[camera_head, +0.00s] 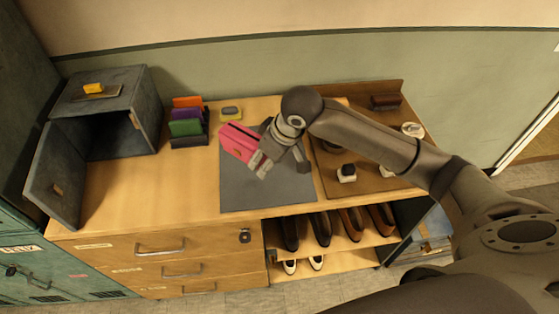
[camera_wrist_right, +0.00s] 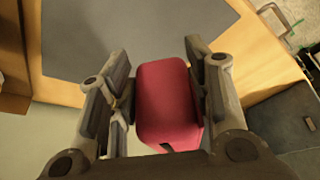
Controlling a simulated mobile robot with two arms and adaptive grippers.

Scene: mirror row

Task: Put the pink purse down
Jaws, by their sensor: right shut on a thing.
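The pink purse (camera_head: 240,140) is over the dark grey mat (camera_head: 258,192) on the wooden cabinet top. My right gripper (camera_head: 262,160) is shut on the pink purse, with a finger on either side. The purse also shows between the fingers in the right wrist view (camera_wrist_right: 167,100), with the grey mat (camera_wrist_right: 150,35) beyond it. I cannot tell whether the purse touches the mat. My left gripper is not in view.
An open dark box (camera_head: 110,110) is at left. A brown tray (camera_head: 385,184) with shoe-care items is at right. Shoes (camera_head: 320,228) fill shelves below.

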